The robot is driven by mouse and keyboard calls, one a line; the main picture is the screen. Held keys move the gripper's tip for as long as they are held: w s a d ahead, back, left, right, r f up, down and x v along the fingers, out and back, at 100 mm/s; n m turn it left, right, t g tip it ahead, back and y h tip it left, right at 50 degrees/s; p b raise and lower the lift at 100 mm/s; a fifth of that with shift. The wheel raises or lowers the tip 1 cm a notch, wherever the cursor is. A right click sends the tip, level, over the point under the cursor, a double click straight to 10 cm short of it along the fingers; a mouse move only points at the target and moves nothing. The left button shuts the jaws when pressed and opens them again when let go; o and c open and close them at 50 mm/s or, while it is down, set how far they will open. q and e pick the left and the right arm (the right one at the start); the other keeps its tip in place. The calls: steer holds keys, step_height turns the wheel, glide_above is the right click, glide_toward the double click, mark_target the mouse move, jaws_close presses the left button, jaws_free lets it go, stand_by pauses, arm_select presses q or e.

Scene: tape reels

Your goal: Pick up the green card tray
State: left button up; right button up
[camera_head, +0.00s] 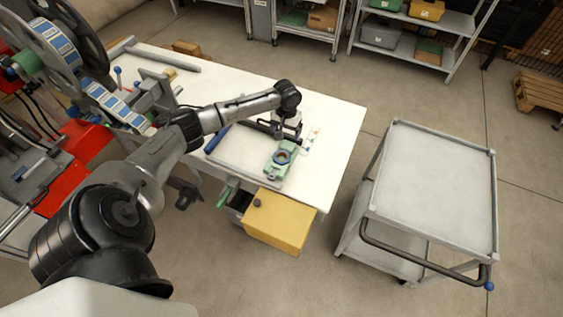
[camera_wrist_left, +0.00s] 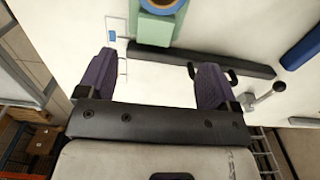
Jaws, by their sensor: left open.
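The green card tray (camera_head: 280,160) lies on the white table (camera_head: 335,125), towards its right front, with a round blue-rimmed piece on top. In the left wrist view part of the green tray (camera_wrist_left: 152,30) shows at the top edge, cut off by the frame. My left gripper (camera_head: 290,132) is just behind the tray in the head view, over the table. In the wrist view its two dark fingers (camera_wrist_left: 153,75) are spread wide, with only white tabletop between them. The tray lies beyond the fingertips, apart from them. My right gripper is not in view.
A dark bar (camera_wrist_left: 230,62) lies close by the tray, and a blue-handled tool (camera_head: 217,138) lies left of it. A grey cart (camera_head: 435,185) stands to the right. Reel equipment (camera_head: 58,48) stands at left.

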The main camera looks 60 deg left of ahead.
arm_select(q)
glide_above(287, 147)
steer(key=f, duration=0.4)
steer(key=shift+s+f+b, duration=0.3)
steer(key=shift+f+b, duration=0.05)
steer(key=f, duration=0.1)
steer(key=f+b, duration=0.1)
steer(key=f, duration=0.2)
steer(key=shift+w+f, duration=0.2)
steer(key=shift+w, duration=0.1)
steer(key=shift+f+b, duration=0.3)
steer(key=shift+f, duration=0.15)
steer(key=c, duration=1.1)
steer(key=shift+r, duration=0.15)
